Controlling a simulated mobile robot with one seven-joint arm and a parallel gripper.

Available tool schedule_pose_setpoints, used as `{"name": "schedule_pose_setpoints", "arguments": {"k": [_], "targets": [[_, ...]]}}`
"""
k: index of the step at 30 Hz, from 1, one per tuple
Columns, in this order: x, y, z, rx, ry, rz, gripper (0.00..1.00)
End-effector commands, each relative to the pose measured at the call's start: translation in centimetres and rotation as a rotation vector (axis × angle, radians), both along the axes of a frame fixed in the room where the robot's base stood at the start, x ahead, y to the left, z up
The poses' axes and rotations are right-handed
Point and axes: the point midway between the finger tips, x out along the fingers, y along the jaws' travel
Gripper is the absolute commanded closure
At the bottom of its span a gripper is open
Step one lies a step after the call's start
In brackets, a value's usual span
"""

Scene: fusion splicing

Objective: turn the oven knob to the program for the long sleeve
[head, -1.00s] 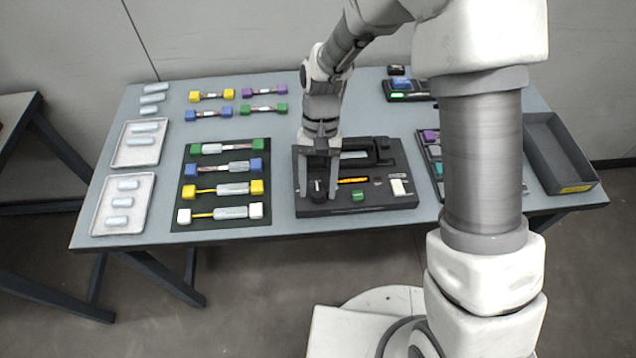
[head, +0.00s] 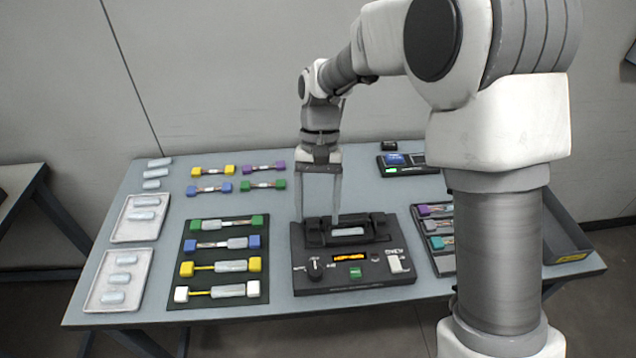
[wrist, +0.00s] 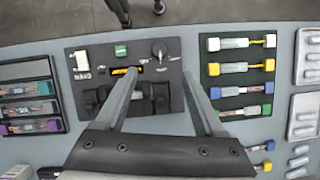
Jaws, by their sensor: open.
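The oven knob (head: 314,270) is a dark round dial on the front left of the black splicer unit (head: 300,286), with small white markings around it; "AUTO" seems to stand on its left. In the wrist view the knob (wrist: 159,50) shows clear of my fingers, with a light pointer mark whose exact setting I cannot tell. My gripper (head: 318,220) is open and empty, fingers pointing down, above and behind the knob over the unit's back left part. In the wrist view my gripper (wrist: 158,76) spans the knob's side of the unit. Nothing touches the knob.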

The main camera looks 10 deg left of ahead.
Motion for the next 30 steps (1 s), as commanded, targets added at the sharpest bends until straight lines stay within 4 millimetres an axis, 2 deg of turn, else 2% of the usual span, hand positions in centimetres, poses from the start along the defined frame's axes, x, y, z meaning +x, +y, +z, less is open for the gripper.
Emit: {"name": "schedule_pose_setpoints", "arguments": {"k": [3, 9, 26, 30], "targets": [[0.9, 0.1, 2.2, 0.001, -0.002, -0.001, 0.29], [1.7, 0.1, 4.0, 0.0, 0.0, -0.001, 0.29], [1.7, 0.1, 4.3, 0.0, 0.0, 0.0, 0.29], [1.6, -0.7, 5.4, 0.006, -0.029, -0.005, 0.29]]}}
